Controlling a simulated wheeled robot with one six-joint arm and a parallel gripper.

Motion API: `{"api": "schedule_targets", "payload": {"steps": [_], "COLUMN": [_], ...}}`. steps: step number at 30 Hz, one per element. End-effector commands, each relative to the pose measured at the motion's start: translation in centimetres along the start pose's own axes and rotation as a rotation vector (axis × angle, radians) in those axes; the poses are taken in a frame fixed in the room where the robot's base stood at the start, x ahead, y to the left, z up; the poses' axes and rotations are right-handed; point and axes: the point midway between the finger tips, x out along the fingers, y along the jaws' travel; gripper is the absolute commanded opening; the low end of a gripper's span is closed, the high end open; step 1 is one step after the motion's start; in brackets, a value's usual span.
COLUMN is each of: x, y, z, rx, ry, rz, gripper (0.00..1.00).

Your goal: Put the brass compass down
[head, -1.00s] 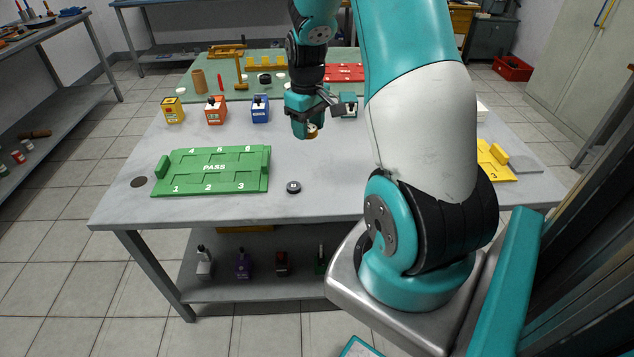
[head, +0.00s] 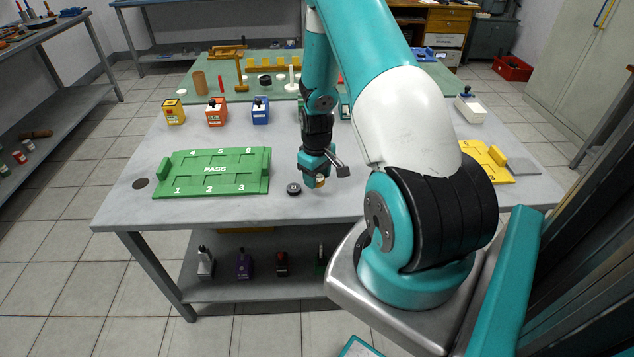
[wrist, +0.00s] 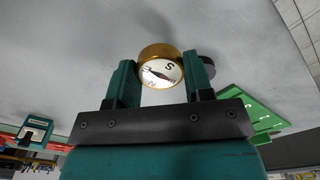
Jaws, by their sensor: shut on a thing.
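The brass compass (wrist: 160,68) is between the two fingers of my gripper (wrist: 162,84) in the wrist view. Its gold rim and white dial with a dark needle face the camera. In the head view my gripper (head: 318,181) is low over the front part of the grey table (head: 400,190), shut on the compass (head: 320,183), which is mostly hidden by the finger. I cannot tell whether the compass touches the table.
A small black round piece (head: 294,189) lies on the table just left of my gripper. The green PASS tray (head: 215,184) is further left and a yellow tray (head: 490,160) is at the right. The table is clear between my gripper and the front edge.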

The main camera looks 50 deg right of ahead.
Motion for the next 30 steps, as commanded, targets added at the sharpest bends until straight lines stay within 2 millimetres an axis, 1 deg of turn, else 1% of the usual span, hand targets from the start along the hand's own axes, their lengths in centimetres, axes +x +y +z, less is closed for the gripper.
{"api": "schedule_targets", "payload": {"steps": [1, 3, 6, 13, 17, 18, 20, 21, 28, 30], "x": [0.9, 1.9, 2.7, 2.8, 3.2, 3.1, 3.0, 3.0, 3.0, 2.6], "y": [-0.1, -0.1, -0.1, -0.1, -0.1, -0.1, -0.1, -0.1, -0.1, 0.0], "z": [0.1, 0.1, 0.1, 0.0, 0.1, 0.0, 0.0, 0.0, 0.0, 0.0], "rx": [0.000, 0.000, 0.000, 0.000, 0.000, 0.000, 0.000, 0.000, 0.000, 0.000], "ry": [-0.004, -0.003, -0.002, -0.001, -0.002, -0.002, -0.002, -0.002, -0.002, -0.001], "rz": [-0.003, -0.002, -0.001, -0.001, -0.001, -0.001, -0.001, -0.001, -0.001, -0.001], "gripper": [0.23, 0.23, 0.23, 0.23, 0.23, 0.54, 0.68, 0.73, 0.73, 0.73]}}
